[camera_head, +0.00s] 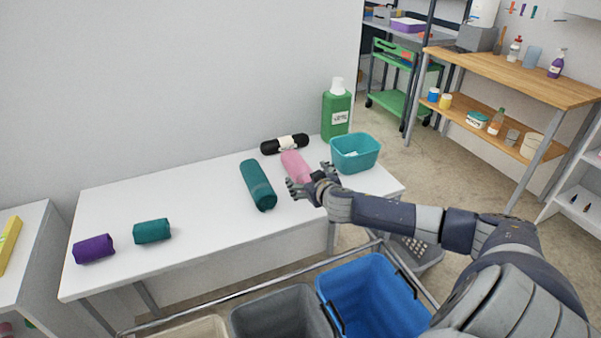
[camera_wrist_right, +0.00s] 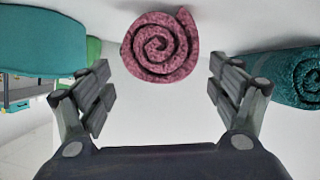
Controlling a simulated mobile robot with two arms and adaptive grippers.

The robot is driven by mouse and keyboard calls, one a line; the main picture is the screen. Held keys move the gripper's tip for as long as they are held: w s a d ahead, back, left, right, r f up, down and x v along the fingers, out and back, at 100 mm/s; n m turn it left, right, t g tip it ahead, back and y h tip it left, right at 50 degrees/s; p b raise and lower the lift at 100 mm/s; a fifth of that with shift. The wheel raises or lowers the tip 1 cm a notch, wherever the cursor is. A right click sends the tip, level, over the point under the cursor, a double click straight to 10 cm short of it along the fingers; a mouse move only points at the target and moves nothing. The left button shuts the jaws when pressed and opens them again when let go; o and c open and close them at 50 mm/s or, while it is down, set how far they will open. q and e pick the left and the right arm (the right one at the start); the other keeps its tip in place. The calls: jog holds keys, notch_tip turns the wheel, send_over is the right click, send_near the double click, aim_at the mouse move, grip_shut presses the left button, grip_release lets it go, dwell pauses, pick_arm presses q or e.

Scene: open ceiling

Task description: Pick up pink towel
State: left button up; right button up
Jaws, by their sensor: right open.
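The pink towel (camera_head: 295,165) is rolled up and lies on the white table (camera_head: 150,205), between a long teal roll and a teal bin. In the right wrist view the spiral end of the pink towel (camera_wrist_right: 160,46) faces me, ahead of and between the fingers. My right gripper (camera_head: 312,184) is at the near end of the towel; in the wrist view its two fingers (camera_wrist_right: 162,95) are spread apart with nothing between them. The gripper hides part of the towel's near end in the head view. My left gripper is not in view.
Close by are the long teal roll (camera_head: 258,185), teal bin (camera_head: 355,153), green bottle (camera_head: 337,112) and black roll (camera_head: 285,144). A small teal roll (camera_head: 152,231) and purple roll (camera_head: 94,249) lie left. A blue bin (camera_head: 365,290) and grey bin (camera_head: 280,312) stand in front.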

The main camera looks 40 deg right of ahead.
jog(key=shift+p+x, duration=0.3)
jog(key=shift+x, duration=2.65)
jog(key=shift+a, duration=0.1)
jog(key=c, duration=1.2)
